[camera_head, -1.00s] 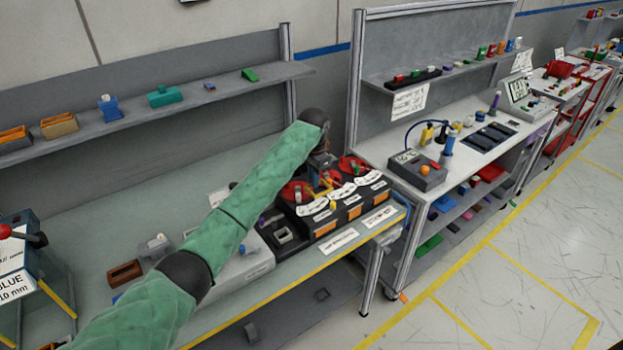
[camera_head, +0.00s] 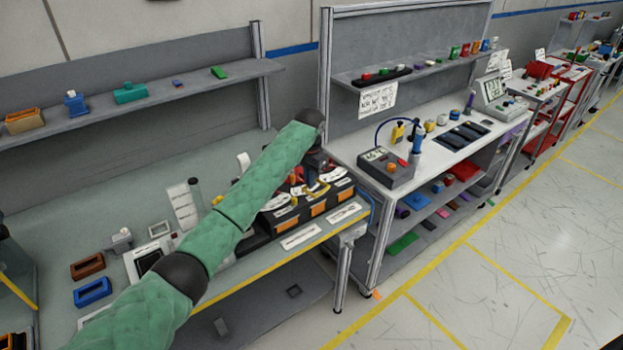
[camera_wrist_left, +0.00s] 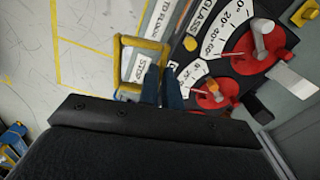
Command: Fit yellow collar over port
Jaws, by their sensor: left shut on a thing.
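My left gripper (camera_wrist_left: 161,88) is shut on the yellow collar (camera_wrist_left: 125,70), a square open frame, gripped at one side in the left wrist view. In the head view the yellow collar (camera_head: 318,190) shows small below my left gripper (camera_head: 314,178), over the black dashboard module (camera_head: 288,219). My green arm hides part of the module. In the wrist view the module carries red dials (camera_wrist_left: 214,94) with levers and white scales; the collar appears beside them, over its labelled edge. I cannot make out the port. My right gripper is not in view.
The bench (camera_head: 110,205) also holds a brown tray (camera_head: 87,265) and a blue tray (camera_head: 93,291) at the left. A shelf (camera_head: 150,106) runs behind it. A second bench with a grey control box (camera_head: 386,168) stands to the right. The floor at right is open.

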